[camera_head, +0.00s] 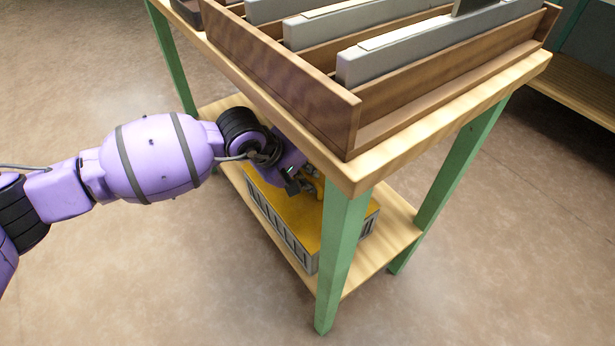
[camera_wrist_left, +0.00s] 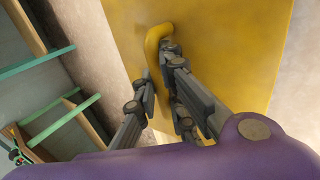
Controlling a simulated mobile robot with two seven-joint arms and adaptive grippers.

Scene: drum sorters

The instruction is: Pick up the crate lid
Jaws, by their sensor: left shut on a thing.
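The crate lid (camera_head: 287,207) is a flat yellow panel on the grey crate (camera_head: 286,238), which stands on the lower shelf of the table. In the left wrist view the yellow lid (camera_wrist_left: 217,35) fills the upper middle, with a raised yellow handle (camera_wrist_left: 155,38). My left gripper (camera_head: 308,184) reaches under the tabletop just above the lid. In the left wrist view my left gripper (camera_wrist_left: 157,75) is shut on the lid's handle. Part of the lid is hidden by my gripper and the table's front leg. I cannot tell whether the lid is clear of the crate. My right gripper is not in view.
The wooden tabletop (camera_head: 450,107) overhangs the lower shelf (camera_head: 379,255), close above my left wrist. Green legs (camera_head: 343,250) stand at the corners. A brown divided tray (camera_head: 285,85) with grey cases is on top. Open floor lies to the left and front.

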